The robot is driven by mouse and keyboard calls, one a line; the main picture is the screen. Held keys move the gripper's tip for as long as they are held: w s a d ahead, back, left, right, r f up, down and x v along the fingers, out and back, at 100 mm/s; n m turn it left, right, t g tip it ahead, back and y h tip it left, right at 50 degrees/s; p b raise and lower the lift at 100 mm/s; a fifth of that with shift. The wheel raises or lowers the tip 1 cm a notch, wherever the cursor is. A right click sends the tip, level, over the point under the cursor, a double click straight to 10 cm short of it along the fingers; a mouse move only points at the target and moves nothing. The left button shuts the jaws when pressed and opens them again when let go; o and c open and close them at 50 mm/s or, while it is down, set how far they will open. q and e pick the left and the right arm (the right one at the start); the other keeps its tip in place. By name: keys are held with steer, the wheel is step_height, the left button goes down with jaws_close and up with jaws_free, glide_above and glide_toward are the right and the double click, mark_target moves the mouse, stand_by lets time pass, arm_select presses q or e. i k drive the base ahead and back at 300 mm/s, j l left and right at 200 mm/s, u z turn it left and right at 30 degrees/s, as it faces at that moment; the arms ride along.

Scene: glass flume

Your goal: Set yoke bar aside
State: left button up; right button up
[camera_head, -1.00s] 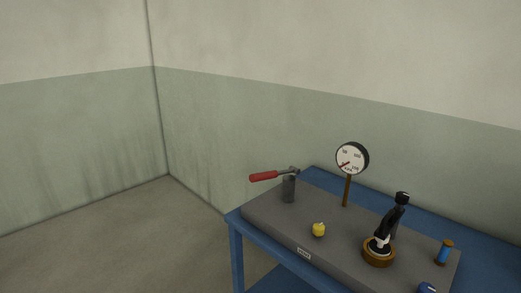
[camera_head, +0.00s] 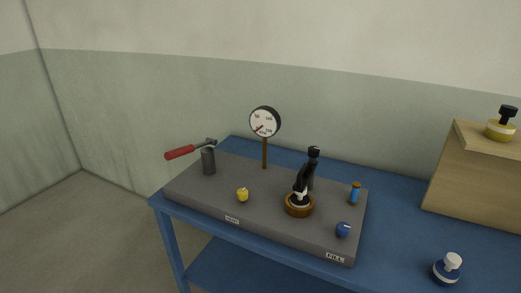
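I cannot tell for sure which part is the yoke bar. A red-handled lever (camera_head: 181,153) lies across the top of a grey cylinder (camera_head: 208,161) at the left end of a grey block (camera_head: 270,221). A black jointed piece (camera_head: 306,172) with a white lower part stands tilted in a brown ring (camera_head: 299,209) on the block's right half. Neither of my grippers is in view.
A round gauge (camera_head: 264,122) stands on a post behind. Small yellow (camera_head: 242,195) and blue (camera_head: 342,230) knobs and a blue cylinder (camera_head: 355,194) are on the block. The blue table (camera_head: 400,225) has free room right, before a wooden box (camera_head: 478,178) and a white-topped blue bottle (camera_head: 447,268).

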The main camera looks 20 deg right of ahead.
mark_target(304, 176)
steer(key=i+j+z, duration=0.2)
steer(key=j, duration=0.15)
steer(key=i+j+z, duration=0.2)
steer(key=j, duration=0.15)
steer(key=i+j+z, duration=0.1)
steer(key=j+z, duration=0.15)
steer(key=j, duration=0.15)
